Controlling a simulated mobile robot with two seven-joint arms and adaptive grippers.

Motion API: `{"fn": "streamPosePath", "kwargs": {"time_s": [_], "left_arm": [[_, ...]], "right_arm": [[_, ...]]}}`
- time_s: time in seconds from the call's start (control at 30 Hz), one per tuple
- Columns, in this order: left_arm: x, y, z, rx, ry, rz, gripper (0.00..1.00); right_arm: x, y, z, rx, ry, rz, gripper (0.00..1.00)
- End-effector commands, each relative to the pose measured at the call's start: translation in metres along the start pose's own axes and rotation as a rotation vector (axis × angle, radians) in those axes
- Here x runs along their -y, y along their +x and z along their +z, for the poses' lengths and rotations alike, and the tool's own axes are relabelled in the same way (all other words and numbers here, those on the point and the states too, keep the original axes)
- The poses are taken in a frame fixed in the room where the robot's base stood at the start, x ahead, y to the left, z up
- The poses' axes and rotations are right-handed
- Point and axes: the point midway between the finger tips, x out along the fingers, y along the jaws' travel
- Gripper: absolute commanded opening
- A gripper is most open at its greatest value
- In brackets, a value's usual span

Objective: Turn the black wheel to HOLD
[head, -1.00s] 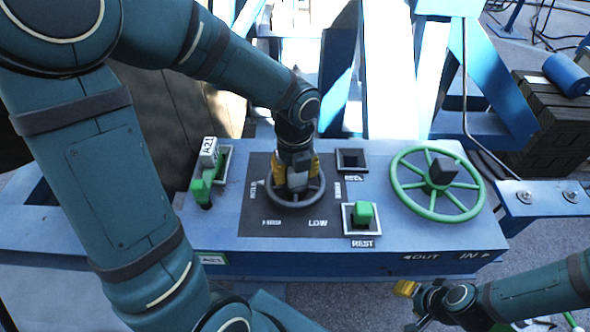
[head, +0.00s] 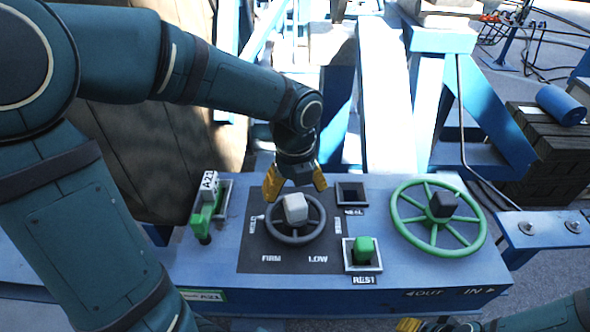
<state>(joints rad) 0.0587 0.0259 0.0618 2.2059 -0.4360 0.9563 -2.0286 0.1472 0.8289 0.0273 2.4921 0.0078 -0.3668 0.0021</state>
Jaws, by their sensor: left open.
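The black wheel (head: 296,240) lies on a dark panel on the blue console, with a pale grey block (head: 294,208) standing at its hub. Lettering around it reads FIRM at lower left and LOW at lower right; the left lettering looks like HOLD (head: 253,225), and the right one is blurred. A small white mark (head: 260,217) sits by the left lettering. My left gripper (head: 296,191) is open, its yellow fingers spread just above and behind the block, apparently holding nothing. My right gripper (head: 408,325) is only partly in view at the bottom edge.
A green wheel (head: 398,226) with a dark hub block is on the right. A green block (head: 364,245) sits in the REST socket; an empty socket (head: 351,193) is behind it. A green lever with an A21 tag (head: 206,206) stands left of the panel.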

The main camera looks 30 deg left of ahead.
Motion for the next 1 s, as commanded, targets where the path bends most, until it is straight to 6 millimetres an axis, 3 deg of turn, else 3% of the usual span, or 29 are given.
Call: {"fn": "streamPosePath", "kwargs": {"time_s": [0.2, 0.4, 1.0], "left_arm": [[0.000, -0.040, 0.000, 0.002, 0.000, -0.003, 0.78], [0.000, -0.058, 0.000, 0.000, 0.001, -0.002, 0.78], [0.000, -0.060, 0.000, -0.001, 0.001, 0.000, 0.78]], "right_arm": [[0.000, 0.000, 0.000, 0.000, 0.000, 0.000, 0.47], [0.000, 0.000, 0.000, 0.000, 0.000, 0.000, 0.47], [0.000, 0.000, 0.000, 0.000, 0.000, 0.000, 0.47]]}}
